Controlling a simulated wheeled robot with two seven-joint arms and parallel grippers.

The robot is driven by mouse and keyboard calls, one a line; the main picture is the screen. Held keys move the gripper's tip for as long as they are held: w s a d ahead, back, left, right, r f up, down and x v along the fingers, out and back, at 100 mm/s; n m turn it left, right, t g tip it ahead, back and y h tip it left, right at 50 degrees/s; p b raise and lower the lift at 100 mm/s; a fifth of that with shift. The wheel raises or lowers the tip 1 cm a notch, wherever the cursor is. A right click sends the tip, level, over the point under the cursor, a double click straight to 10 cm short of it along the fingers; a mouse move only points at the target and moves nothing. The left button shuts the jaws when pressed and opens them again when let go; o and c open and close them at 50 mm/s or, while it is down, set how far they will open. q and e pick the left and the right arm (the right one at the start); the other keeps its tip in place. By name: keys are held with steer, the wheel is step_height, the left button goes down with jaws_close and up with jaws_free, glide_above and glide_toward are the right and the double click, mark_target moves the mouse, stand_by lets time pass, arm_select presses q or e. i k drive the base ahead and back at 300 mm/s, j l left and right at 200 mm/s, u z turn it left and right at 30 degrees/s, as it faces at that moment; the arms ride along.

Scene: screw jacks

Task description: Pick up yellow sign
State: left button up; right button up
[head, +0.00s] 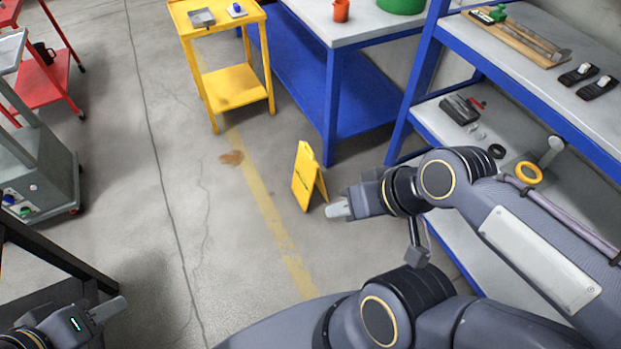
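The yellow sign (304,176) is a folding A-shaped floor sign. It stands upright on the concrete floor in the middle of the head view, in front of the blue workbench. My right gripper (338,210) is just right of and slightly below the sign in the picture, pointing left. A gap shows between its light fingertip and the sign, and I cannot tell its opening. My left gripper (118,306) is at the bottom left, far from the sign, and its opening cannot be made out.
A yellow cart (237,88) and a blue workbench (352,100) stand behind the sign. A blue shelf unit (432,60) with tools is close on the right, beside my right arm. A grey cabinet (38,170) stands at left. The floor left of the sign is clear.

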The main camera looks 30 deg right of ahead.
mark_target(307, 172)
steer(key=z, duration=0.3)
steer(key=i+z, duration=0.45)
steer(key=i+j+z, duration=0.4)
steer(key=i+j, duration=0.35)
steer(key=i, duration=0.2)
steer(key=i+j+z, duration=0.1)
steer(key=i+j, duration=0.25)
steer(key=i, duration=0.2)
